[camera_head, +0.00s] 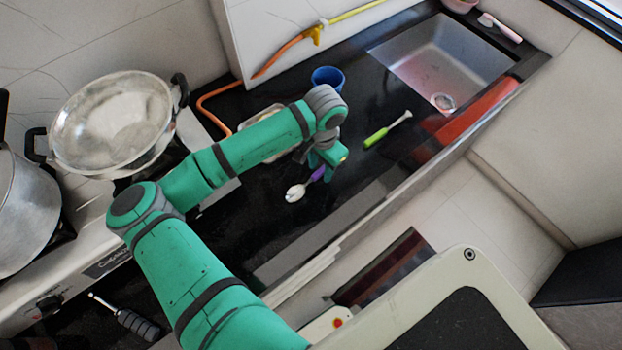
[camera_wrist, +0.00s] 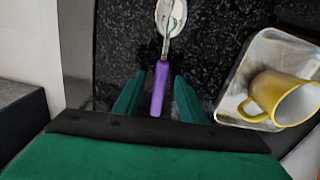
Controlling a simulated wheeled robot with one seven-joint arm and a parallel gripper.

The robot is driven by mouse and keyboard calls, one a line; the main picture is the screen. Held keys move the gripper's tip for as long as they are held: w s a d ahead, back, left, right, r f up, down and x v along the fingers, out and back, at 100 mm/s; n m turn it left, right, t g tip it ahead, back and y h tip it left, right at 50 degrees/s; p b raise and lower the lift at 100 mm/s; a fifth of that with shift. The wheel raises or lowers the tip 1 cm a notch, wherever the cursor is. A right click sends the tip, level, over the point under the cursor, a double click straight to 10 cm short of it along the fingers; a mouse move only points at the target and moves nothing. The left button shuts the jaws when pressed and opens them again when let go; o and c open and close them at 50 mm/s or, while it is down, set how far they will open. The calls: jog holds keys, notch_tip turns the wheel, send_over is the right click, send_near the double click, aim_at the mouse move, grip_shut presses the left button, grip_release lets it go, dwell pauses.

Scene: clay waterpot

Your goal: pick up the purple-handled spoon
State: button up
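The purple-handled spoon (camera_head: 296,192) lies on the dark countertop, with its pale bowl toward the lower left and its purple handle under my gripper (camera_head: 326,166). In the wrist view the spoon's purple handle (camera_wrist: 160,88) runs between the two green fingers of my gripper (camera_wrist: 159,76). The fingers stand apart, with a visible gap on each side of the handle. The spoon's bowl (camera_wrist: 171,14) is at the top of that view, partly cut off. The gripper hides part of the handle in the head view.
A metal tray (camera_wrist: 228,100) holding a yellow mug (camera_wrist: 262,92) is close on the right. A green-handled utensil (camera_head: 377,138), a blue cup (camera_head: 327,76) and a sink (camera_head: 440,60) lie farther along the counter. A wide pan (camera_head: 110,120) and a pot (camera_head: 25,215) are at left.

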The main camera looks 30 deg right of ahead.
grip_shut()
jog(key=shift+r, duration=0.1)
